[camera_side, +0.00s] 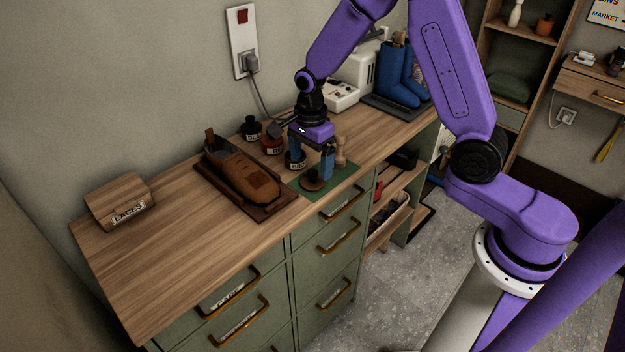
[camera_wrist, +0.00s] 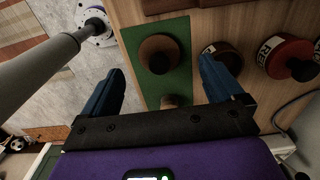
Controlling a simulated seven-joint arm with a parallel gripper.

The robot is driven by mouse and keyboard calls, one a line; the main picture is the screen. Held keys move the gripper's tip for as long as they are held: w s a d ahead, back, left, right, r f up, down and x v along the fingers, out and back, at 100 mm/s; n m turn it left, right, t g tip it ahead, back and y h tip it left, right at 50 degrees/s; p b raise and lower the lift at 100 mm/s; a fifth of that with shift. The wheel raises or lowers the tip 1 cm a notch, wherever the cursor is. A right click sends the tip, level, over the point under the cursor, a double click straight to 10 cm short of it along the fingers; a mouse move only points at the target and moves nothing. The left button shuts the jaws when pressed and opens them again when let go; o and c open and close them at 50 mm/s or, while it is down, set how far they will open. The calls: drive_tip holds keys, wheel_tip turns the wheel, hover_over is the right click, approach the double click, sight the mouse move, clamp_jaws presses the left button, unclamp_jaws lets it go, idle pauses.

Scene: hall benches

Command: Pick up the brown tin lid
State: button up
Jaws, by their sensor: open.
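The brown tin lid (camera_wrist: 160,54), a round brown disc with a dark knob, lies on the green mat (camera_wrist: 183,88). In the side view the lid (camera_side: 312,183) is near the mat's front part, below my gripper (camera_side: 311,168). My gripper is open and empty, with its blue fingers pointing down. In the wrist view the lid lies ahead of and between the fingertips of my gripper (camera_wrist: 162,67), touching neither as far as I can see. A brown tin (camera_wrist: 222,54) stands beside the mat, partly hidden by the right finger.
A red-labelled tin (camera_wrist: 288,58) and a dark tin (camera_side: 251,128) stand nearby. A wooden peg-like object (camera_side: 340,152) stands on the mat. A brown shoe (camera_side: 243,178) on a tray lies left. Blue boots (camera_side: 395,80) stand behind. The bench's left part is mostly clear.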

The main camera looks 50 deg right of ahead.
sight(312, 171)
drive_tip(key=shift+d+f, duration=0.2)
drive_tip(key=shift+f, duration=1.95)
drive_tip(key=c, duration=1.1)
